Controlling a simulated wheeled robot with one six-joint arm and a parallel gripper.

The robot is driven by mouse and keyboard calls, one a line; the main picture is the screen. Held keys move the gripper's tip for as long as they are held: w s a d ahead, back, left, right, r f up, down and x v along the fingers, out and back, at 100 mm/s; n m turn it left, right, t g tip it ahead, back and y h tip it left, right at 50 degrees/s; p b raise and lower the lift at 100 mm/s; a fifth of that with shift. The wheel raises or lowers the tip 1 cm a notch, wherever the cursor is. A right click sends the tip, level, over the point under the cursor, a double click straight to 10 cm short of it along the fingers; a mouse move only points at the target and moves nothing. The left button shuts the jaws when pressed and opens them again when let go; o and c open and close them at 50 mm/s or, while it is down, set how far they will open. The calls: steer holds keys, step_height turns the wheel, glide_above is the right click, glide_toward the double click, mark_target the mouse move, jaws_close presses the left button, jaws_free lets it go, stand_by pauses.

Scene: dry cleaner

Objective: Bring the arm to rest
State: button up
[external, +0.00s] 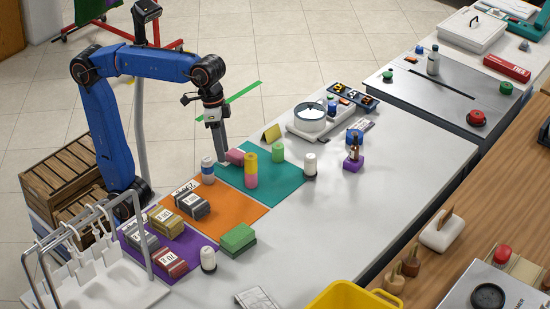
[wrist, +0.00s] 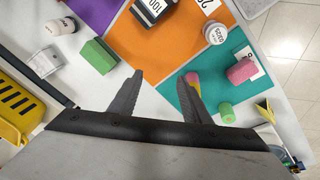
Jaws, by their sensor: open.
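My arm is blue with black joints and rises from the left in the external view. My gripper (external: 219,149) points down over the teal mat (external: 283,186), close to a pink piece (external: 234,156) and a pink-and-yellow cylinder (external: 251,170). In the wrist view my gripper (wrist: 163,77) is open, its two dark fingers apart with nothing between them. The right finger partly covers the pink-and-yellow piece (wrist: 192,77). Whether the fingers touch anything cannot be told.
A green cylinder (external: 277,151) and a blue-and-white jar (external: 207,170) stand near my gripper. A green block (external: 238,238), a white jar (external: 310,165) and a pot (external: 310,117) stand nearby.

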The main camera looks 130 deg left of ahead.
steer(key=s+d+f+m+t, duration=0.1)
steer(key=s+d+f+m, duration=0.2)
steer(key=s+d+f, duration=0.35)
steer(key=s+d+f+m, duration=0.35)
steer(key=s+f, duration=0.45)
steer(key=s, duration=0.4)
steer(key=s+a+f+t, duration=0.1)
steer(key=s+f, duration=0.2)
steer(key=f, duration=0.7)
steer(key=shift+s+a+f+m+y, duration=0.2)
steer(key=shift+m+y, duration=0.1)
steer(key=shift+m, duration=0.15)
